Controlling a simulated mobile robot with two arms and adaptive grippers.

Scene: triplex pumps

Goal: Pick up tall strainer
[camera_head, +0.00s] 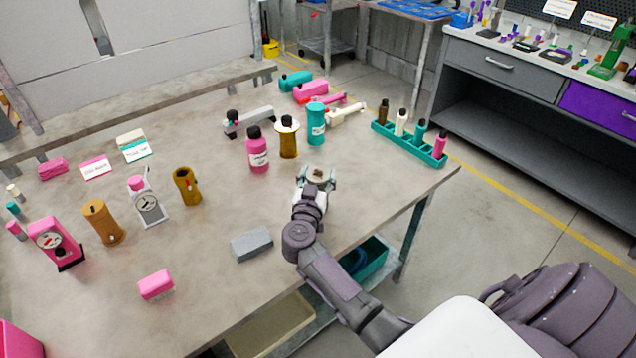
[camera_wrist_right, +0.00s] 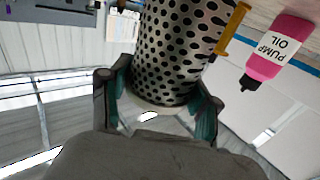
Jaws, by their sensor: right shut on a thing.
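The tall strainer (camera_wrist_right: 180,45) is a grey metal cylinder full of round holes, large in the right wrist view. My right gripper (camera_wrist_right: 160,108) has its two teal-padded fingers on either side of the strainer's near end and is shut on it. In the head view my right gripper (camera_head: 318,178) is over the right part of the table. There the strainer is mostly hidden by the gripper, with only a small brownish top showing. I cannot tell whether its base touches the table. My left gripper is not in view.
A pink pump oil bottle (camera_head: 258,152), a gold cylinder (camera_head: 288,140) and a teal cylinder (camera_head: 316,125) stand just behind the gripper. A teal rack (camera_head: 408,144) with small bottles is at the right edge. A grey block (camera_head: 251,244) lies front left.

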